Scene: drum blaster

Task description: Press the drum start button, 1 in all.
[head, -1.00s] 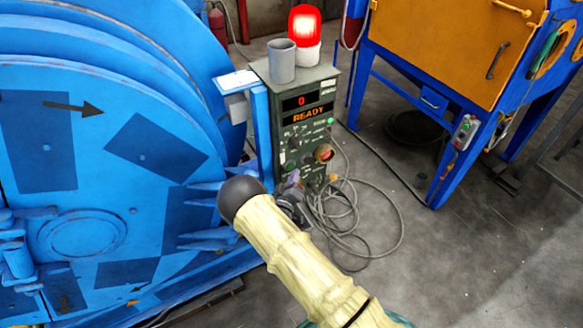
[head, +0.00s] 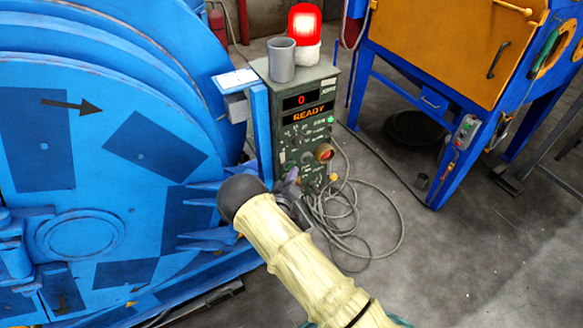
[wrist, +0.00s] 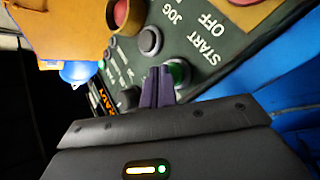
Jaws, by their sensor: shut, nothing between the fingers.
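The green start button (wrist: 180,73), marked START, sits on the dark green control panel in the wrist view. My gripper (wrist: 158,72) has its purple fingers closed together, with the tips at the button and partly covering it. I cannot tell whether they touch it or are just in front. In the head view the control box (head: 324,88) stands beside the blue drum machine (head: 85,190). Its display reads 0 and READY. My gripper (head: 292,177) is partly hidden behind my forearm, near the lower front of the box.
A grey round JOG button (wrist: 150,40) and a red knob (wrist: 127,15) are close to the fingers. A yellow-orange part (wrist: 60,32) is at the upper left. A grey cup (head: 281,60) and a lit red beacon (head: 304,30) stand on the box. Cables (head: 350,215) lie on the floor.

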